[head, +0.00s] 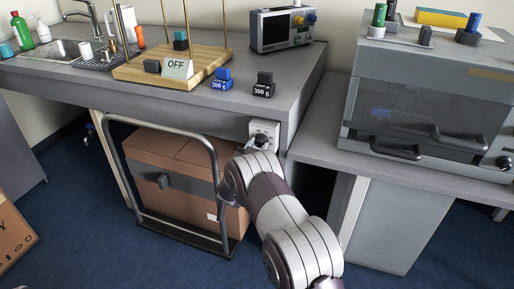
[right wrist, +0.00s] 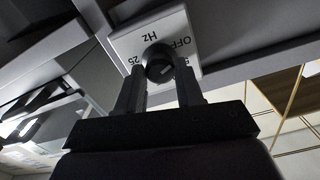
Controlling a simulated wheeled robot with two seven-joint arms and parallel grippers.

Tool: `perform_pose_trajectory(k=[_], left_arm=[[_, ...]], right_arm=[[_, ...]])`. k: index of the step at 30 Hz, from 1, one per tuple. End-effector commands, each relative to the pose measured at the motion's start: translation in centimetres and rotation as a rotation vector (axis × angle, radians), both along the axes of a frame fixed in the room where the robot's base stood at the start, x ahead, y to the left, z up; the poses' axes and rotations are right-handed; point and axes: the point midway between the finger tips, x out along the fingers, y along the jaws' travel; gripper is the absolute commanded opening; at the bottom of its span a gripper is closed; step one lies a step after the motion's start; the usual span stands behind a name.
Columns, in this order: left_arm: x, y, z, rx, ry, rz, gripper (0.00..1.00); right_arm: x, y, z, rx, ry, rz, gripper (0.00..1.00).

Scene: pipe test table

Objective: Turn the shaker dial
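The shaker dial is a round black knob (right wrist: 159,63) on a white panel (right wrist: 190,32) marked "OFF", "Hz" and "25", seen rotated in the right wrist view. In the head view the white panel (head: 264,127) sits on the front of the bench, under its right end, with the knob partly hidden by my right gripper. My right gripper (right wrist: 160,76) is at the dial, its two fingers apart, with the tips at either side of the knob's near edge. I cannot tell whether they touch it. My left gripper is not in view.
A cart with a cardboard box (head: 180,190) stands below. A grey cabinet (head: 440,100) is at right.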

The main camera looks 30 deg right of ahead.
Motion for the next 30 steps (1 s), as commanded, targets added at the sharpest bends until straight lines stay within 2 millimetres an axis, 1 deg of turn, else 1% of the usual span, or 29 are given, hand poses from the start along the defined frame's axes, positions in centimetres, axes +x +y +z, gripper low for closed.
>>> perform_pose_trajectory(k=[1, 2, 3, 11, 16, 23, 30], left_arm=[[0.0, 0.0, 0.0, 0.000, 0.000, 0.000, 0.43], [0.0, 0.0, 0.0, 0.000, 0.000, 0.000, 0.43], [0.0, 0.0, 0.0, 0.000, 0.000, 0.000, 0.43], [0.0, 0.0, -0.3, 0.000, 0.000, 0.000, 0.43], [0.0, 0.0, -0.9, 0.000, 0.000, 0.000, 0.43], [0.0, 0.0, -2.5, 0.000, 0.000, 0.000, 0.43], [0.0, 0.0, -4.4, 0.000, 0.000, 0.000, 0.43]], right_arm=[[0.0, 0.0, 0.0, 0.000, 0.000, 0.000, 0.19], [0.0, 0.0, 0.0, 0.000, 0.000, 0.000, 0.09], [0.0, 0.0, 0.0, 0.000, 0.000, 0.000, 0.05], [0.0, 0.0, -0.1, 0.014, -0.015, 0.000, 0.05], [0.0, 0.0, -0.3, 0.059, -0.069, -0.001, 0.05], [-0.1, 0.0, -0.4, 0.176, -0.206, -0.001, 0.05], [-0.1, 0.0, -0.5, 0.325, -0.380, 0.000, 0.05]])
